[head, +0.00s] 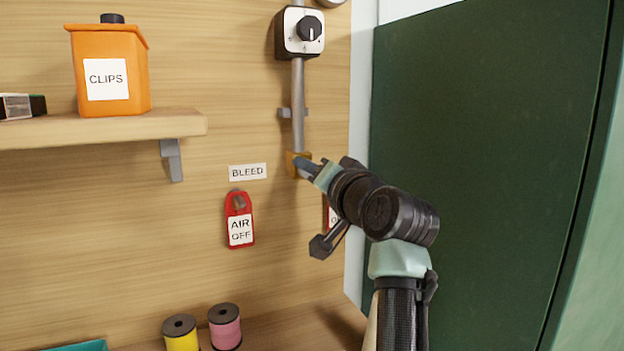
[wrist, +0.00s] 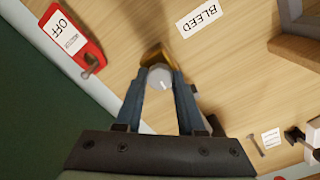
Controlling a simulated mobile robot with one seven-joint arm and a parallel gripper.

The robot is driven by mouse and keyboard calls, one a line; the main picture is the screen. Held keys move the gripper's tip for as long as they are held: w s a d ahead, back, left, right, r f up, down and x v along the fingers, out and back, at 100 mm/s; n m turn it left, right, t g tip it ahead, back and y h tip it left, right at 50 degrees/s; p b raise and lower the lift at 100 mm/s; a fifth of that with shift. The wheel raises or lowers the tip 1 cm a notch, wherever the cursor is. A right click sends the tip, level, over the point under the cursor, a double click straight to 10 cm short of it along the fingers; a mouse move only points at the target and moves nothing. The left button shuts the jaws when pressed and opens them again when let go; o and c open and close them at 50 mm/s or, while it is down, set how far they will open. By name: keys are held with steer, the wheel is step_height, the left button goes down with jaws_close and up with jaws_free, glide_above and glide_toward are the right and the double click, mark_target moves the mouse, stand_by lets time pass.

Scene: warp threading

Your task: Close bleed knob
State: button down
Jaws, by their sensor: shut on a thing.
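The bleed knob (wrist: 160,77) is a small pale round knob on a brass fitting (head: 293,163) at the lower end of a grey pipe. In the wrist view it sits between the two blue fingers of my gripper (wrist: 159,82), which are shut on it. The brass fitting also shows behind the knob in the wrist view (wrist: 154,54). In the head view my gripper (head: 303,167) reaches the fitting from the right, and its fingers hide the knob. A white BLEED label (head: 247,171) is on the wall to the left of the fitting.
A red AIR OFF tag (head: 240,220) hangs below the label. Another red tag (wrist: 68,38) shows in the wrist view. A shelf (head: 110,128) with an orange CLIPS box (head: 110,70) is at left. A dark green panel (head: 480,160) stands to the right. Thread spools (head: 224,327) stand below.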

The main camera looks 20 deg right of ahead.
steer(key=shift+f+n, duration=0.1)
steer(key=shift+n, duration=0.5)
steer(key=c, duration=0.5)
jaws_free()
steer(key=shift+s+b, duration=0.15)
steer(key=shift+b, duration=0.15)
steer(key=s+b, duration=0.2)
steer(key=s, duration=0.4)
steer(key=s+b, duration=0.2)
steer(key=s, duration=0.4)
steer(key=shift+s+d, duration=0.2)
steer(key=shift+s, duration=0.15)
